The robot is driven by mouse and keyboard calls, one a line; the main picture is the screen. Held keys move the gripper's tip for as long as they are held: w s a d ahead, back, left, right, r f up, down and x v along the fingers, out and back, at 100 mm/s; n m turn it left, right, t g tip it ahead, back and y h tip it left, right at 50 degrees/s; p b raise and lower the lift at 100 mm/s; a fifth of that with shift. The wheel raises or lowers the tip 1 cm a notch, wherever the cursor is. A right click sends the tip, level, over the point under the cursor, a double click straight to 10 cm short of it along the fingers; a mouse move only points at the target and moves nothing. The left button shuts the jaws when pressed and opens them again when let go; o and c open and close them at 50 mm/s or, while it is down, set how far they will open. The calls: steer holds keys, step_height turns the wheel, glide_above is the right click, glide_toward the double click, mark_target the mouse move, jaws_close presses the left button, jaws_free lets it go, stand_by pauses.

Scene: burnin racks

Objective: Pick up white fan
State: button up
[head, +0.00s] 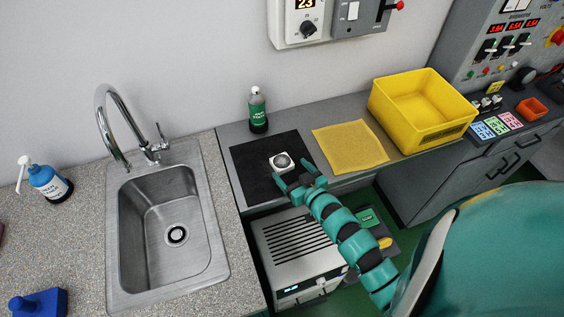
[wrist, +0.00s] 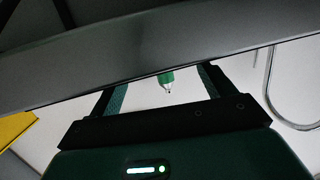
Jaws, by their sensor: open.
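The fan is not visible there; a dark edge crosses in front of the fingers.
The green bottle (head: 257,110) stands behind the mat. A yellow cloth (head: 350,146) and a yellow bin (head: 421,108) are to the right. A sink (head: 170,240) with a tall tap is to the left. A grey vented unit (head: 293,250) sits below the counter's front edge.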

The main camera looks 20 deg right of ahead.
mark_target(285, 165)
steer(key=shift+w+a+p, duration=0.3)
steer(key=shift+w+p, duration=0.1)
steer(key=shift+w, duration=0.2)
steer(key=p+x, duration=0.1)
steer(key=x, duration=0.2)
steer(key=shift+a+r, duration=0.1)
steer(key=shift+a, duration=0.05)
steer(key=shift+w+a+f+p, duration=0.1)
steer(key=shift+w+f+p, duration=0.15)
steer(key=shift+w+p, duration=0.25)
steer(key=c, duration=1.1)
